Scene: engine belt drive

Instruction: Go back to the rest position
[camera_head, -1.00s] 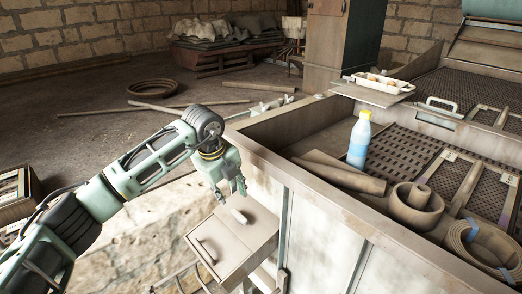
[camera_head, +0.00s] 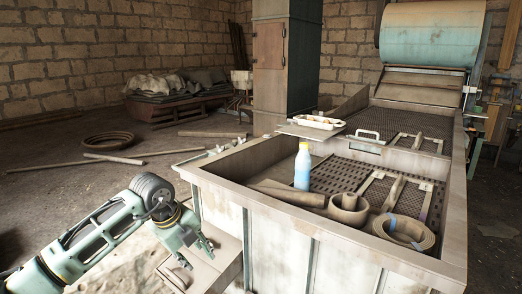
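My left gripper (camera_head: 196,256) hangs at the lower left, just outside the near left corner of the large machine bed (camera_head: 330,232). Its fingers point down over a small open box (camera_head: 228,262) on the machine's side. The fingers look spread, with nothing seen between them. My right gripper is outside the view. Inside the machine bed lie a rolled belt (camera_head: 348,207), a coiled belt (camera_head: 404,231) at the near right corner and a blue-and-white bottle (camera_head: 302,167) standing upright.
A white tray (camera_head: 318,122) sits on a board across the bed's left wall. A large drum (camera_head: 432,35) stands at the back. A tall cabinet (camera_head: 284,60) is behind. Pipes (camera_head: 112,158) and a belt ring (camera_head: 108,140) lie on the open floor at left.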

